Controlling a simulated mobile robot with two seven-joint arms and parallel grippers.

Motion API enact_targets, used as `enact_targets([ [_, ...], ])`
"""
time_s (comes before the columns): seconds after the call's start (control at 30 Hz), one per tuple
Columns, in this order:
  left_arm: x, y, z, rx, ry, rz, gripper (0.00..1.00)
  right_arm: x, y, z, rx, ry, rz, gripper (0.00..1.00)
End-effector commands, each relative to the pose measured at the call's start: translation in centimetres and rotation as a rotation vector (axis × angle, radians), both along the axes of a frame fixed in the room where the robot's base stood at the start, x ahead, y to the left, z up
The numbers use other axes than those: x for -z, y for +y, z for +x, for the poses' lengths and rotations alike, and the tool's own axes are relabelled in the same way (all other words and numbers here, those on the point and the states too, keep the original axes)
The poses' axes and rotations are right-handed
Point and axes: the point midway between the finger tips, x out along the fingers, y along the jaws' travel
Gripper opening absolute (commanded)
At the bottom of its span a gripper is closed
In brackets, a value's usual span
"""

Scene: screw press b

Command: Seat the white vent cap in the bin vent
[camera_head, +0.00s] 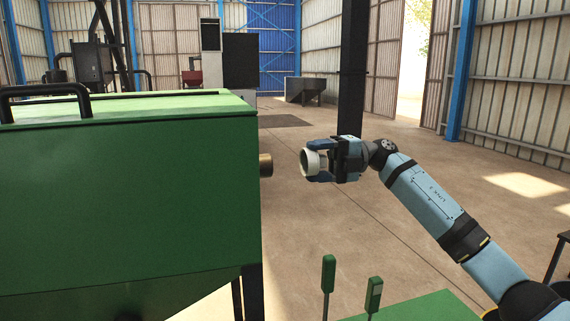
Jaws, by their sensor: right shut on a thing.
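The white vent cap (308,162) is round and hollow, with its open side facing left. My right gripper (318,161) is shut on it and holds it in the air. The bin vent (265,165) is a short brass-coloured stub on the right side of the green bin (130,200). The cap is to the right of the vent, at about the same height in the picture, with a visible gap between them. I cannot tell the depth offset between them. My left gripper is not in view.
A black handle (45,92) stands on the bin's top. Two green-topped levers (328,275) (374,296) rise below the cap, by a green surface (425,307). A dark column (352,70) stands behind my right gripper. The floor between is open.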

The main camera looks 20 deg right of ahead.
Motion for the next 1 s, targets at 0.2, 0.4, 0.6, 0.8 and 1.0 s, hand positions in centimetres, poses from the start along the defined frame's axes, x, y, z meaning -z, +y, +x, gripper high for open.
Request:
enact_targets([
  [0.2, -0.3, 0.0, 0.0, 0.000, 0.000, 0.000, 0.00, -0.1, 1.2, 0.0, -0.002, 0.000, 0.000, 0.38],
  [0.4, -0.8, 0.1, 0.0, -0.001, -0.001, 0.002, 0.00, -0.1, 3.2, 0.0, -0.002, 0.001, 0.000, 0.38],
  [0.6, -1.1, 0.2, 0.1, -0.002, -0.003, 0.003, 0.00, -0.1, 5.0, 0.0, -0.002, 0.000, -0.001, 0.38],
  [0.8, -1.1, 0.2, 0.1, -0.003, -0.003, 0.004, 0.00, 0.0, 5.5, 0.1, 0.000, 0.000, 0.000, 0.38],
  [1.0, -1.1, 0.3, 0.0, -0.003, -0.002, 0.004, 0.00, 0.0, 5.5, 0.1, 0.000, 0.000, 0.000, 0.53],
])
